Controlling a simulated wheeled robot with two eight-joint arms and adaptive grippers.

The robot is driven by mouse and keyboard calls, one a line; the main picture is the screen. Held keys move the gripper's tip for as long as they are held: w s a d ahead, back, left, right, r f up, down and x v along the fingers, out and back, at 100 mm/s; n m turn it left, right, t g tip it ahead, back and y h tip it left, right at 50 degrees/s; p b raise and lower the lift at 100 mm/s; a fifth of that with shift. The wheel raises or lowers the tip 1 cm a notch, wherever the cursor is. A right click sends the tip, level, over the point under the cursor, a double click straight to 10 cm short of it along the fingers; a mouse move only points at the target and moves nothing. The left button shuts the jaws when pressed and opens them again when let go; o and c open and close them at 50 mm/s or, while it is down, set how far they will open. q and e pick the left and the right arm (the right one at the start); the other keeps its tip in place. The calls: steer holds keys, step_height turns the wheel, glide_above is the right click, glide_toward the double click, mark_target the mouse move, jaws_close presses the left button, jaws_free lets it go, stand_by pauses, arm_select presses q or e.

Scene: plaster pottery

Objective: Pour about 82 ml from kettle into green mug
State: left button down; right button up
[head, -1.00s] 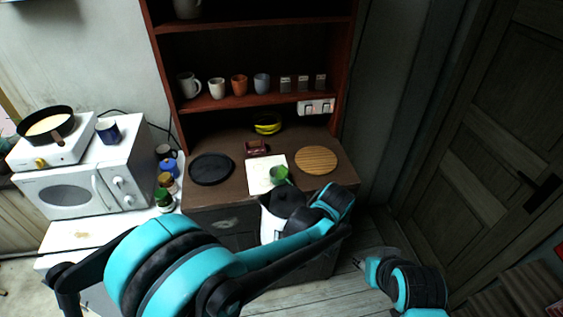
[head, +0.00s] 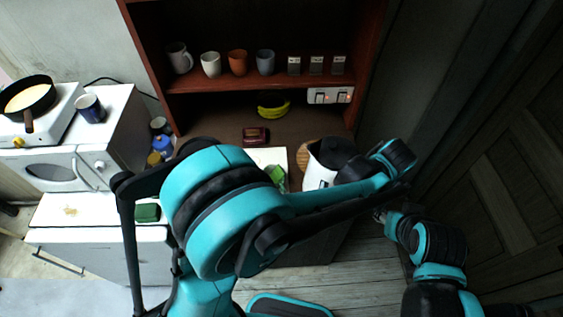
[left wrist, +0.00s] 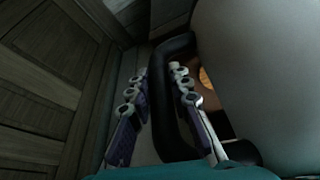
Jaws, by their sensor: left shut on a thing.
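The kettle (head: 316,176) is white with a black top. In the head view it is in front of the round wooden board, right of the green mug. My left gripper (left wrist: 159,73) is shut on its black handle (left wrist: 172,110), and the pale kettle body (left wrist: 265,75) fills the right of the left wrist view. I cannot tell how far the kettle tilts or whether liquid leaves it. The green mug (head: 278,175) stands on a white sheet (head: 268,155), partly hidden by my left arm. My right gripper (head: 379,215) is low at the right; its fingers are too small to read.
The round wooden board (head: 304,153) is partly hidden behind the kettle. A dark red box (head: 256,136) and yellow bananas (head: 273,109) lie farther back on the counter. Cups, including an orange one (head: 238,63), line the shelf above. A white microwave (head: 80,160) stands left.

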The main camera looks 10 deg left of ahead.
arm_select(q)
steer(key=shift+w+r, duration=0.1)
steer(key=shift+r, duration=0.15)
